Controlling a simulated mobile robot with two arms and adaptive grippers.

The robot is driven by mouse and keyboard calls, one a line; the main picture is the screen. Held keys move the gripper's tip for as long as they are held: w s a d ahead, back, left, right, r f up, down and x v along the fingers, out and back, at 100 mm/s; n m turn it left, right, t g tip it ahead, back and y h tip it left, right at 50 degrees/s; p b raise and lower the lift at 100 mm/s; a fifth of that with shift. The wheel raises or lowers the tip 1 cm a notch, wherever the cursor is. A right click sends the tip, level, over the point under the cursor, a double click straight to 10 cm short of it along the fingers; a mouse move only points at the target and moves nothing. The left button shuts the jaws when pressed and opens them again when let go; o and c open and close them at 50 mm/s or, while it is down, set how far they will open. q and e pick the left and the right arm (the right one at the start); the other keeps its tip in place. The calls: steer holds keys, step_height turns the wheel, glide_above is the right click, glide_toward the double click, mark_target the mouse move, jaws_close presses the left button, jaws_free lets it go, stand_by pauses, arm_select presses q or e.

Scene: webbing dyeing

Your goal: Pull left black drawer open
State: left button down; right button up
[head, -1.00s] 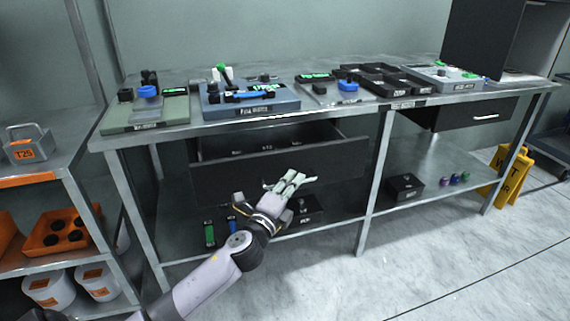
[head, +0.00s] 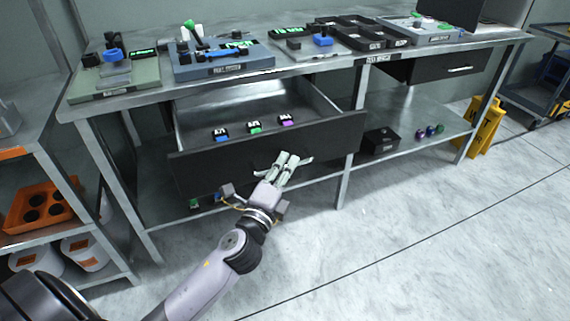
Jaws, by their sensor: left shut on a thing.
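The left black drawer (head: 215,169) stands well out from under the metal workbench. Three small black items with blue, green and purple parts (head: 254,127) lie inside it. My right gripper is not in view.
The workbench top (head: 290,75) holds several devices and black trays. A second black drawer (head: 450,68) at the right is shut. An orange tray (head: 38,207) sits on a shelf at left. A yellow sign (head: 484,126) stands at right. The floor (head: 400,240) in front is clear.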

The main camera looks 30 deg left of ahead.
arm_select(q)
steer(key=c, duration=1.7)
jaws_free()
steer(key=s, duration=0.4)
steer(key=s+f, duration=0.1)
steer(key=s, duration=0.6)
steer(key=shift+s+d+f, duration=0.35)
steer(key=shift+s+d, duration=0.05)
